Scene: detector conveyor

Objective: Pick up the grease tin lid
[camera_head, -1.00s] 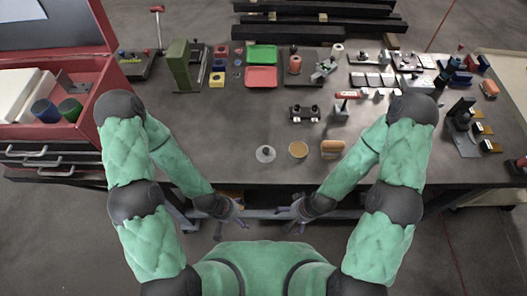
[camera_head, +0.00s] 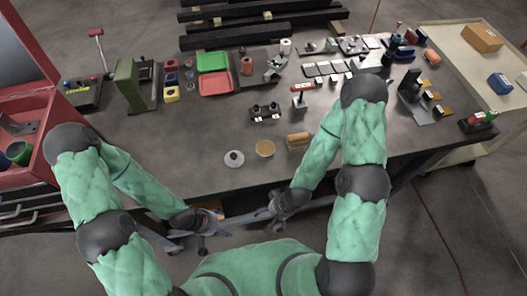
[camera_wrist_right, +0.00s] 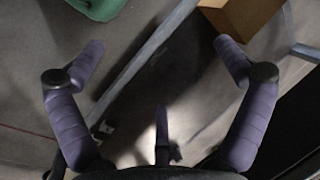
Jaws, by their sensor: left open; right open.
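A round grey lid (camera_head: 234,158) with a small knob lies flat near the table's front edge in the head view. To its right is an open round tin (camera_head: 265,149) filled with tan grease; the two are apart. My left gripper (camera_head: 224,226) hangs low in front of the table edge, below the lid, open and empty. My right gripper (camera_head: 262,216) is also in front of the edge, below the tin. In the right wrist view my right gripper (camera_wrist_right: 161,62) shows spread fingers with only floor and table structure between them.
A wooden-backed brush or block (camera_head: 298,139) stands right of the tin. A black fixture (camera_head: 265,113) sits behind. Green (camera_head: 212,62) and red (camera_head: 215,83) trays lie further back. A red tool chest (camera_head: 30,100) is at left, a cart (camera_head: 470,60) at right. Table left of the lid is clear.

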